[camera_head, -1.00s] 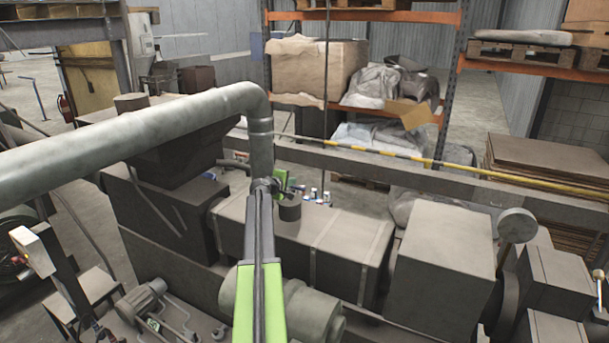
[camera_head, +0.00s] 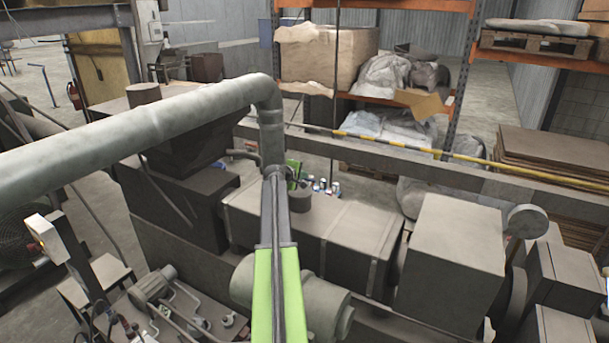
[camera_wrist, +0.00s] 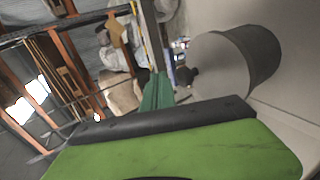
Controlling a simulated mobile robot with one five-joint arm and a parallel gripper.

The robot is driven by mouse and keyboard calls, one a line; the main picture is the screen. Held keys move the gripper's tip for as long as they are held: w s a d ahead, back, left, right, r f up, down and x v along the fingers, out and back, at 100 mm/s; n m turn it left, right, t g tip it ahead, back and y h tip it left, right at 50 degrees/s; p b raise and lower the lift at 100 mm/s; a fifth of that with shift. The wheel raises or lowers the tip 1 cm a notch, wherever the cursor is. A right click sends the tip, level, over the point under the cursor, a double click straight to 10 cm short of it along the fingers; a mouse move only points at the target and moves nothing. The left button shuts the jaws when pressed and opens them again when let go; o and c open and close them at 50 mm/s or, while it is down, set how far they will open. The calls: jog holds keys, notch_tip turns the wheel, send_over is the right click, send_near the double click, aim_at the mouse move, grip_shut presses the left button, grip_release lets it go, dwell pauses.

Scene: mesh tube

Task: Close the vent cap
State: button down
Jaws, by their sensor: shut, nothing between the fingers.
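A short grey cylinder (camera_head: 300,199) stands on top of a long grey box, just beyond the end of my arm; it looks like the vent cap, but I cannot tell for sure. In the wrist view a dark cylinder with a paler round end (camera_wrist: 245,62) shows at the right, close to my gripper. My gripper (camera_head: 294,172) shows as a small green piece behind the arm's end, partly hidden. In the wrist view its green fingers (camera_wrist: 157,92) are together and empty, left of the cylinder and apart from it in the picture.
A thick grey pipe (camera_head: 130,120) crosses from the left and bends down beside my arm's end. A long grey box (camera_head: 340,232) and a larger block (camera_head: 450,245) lie to the right. A yellow-black striped bar (camera_head: 385,145) runs behind. Small cans (camera_head: 323,186) stand beyond the cylinder.

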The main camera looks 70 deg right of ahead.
jog(key=a+r, duration=0.1)
jog(key=a, duration=1.3)
jog(key=shift+w, duration=0.4)
jog(key=shift+d, duration=0.1)
